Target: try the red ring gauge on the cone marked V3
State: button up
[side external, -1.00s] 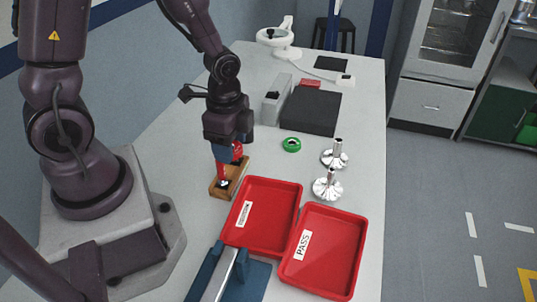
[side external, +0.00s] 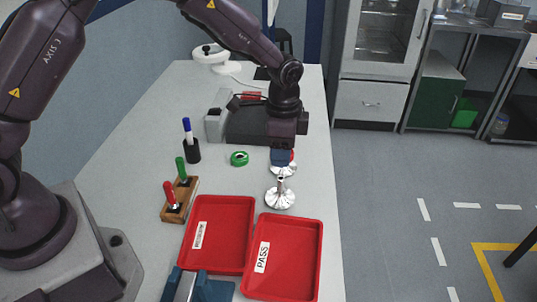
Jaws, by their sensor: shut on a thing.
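My gripper (side external: 283,163) is shut on the red ring gauge (side external: 292,155), of which only a small red edge shows beside the fingers. It is at the top of the far silver cone part (side external: 285,171), whose upper stem is hidden by the gripper. I cannot tell whether the ring is around the stem or just above it. A second silver cone part (side external: 280,199) with a wide flange stands upright nearer the camera, with nothing on it. No V3 mark is readable on either.
A green ring (side external: 239,158) lies to the left. A wooden block (side external: 182,200) holds red- and green-handled tools; a black cup (side external: 192,152) holds a blue marker. Two red trays, one labelled PASS (side external: 284,262), lie in front. A dark block (side external: 250,128) stands behind.

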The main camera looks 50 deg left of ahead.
aim_at(281, 178)
dwell(0.3)
jog(key=shift+f, duration=2.4)
jog(key=shift+f, duration=0.85)
jog(key=shift+r, duration=0.15)
dwell(1.0)
jog(key=shift+r, duration=1.85)
jog(key=shift+r, duration=2.55)
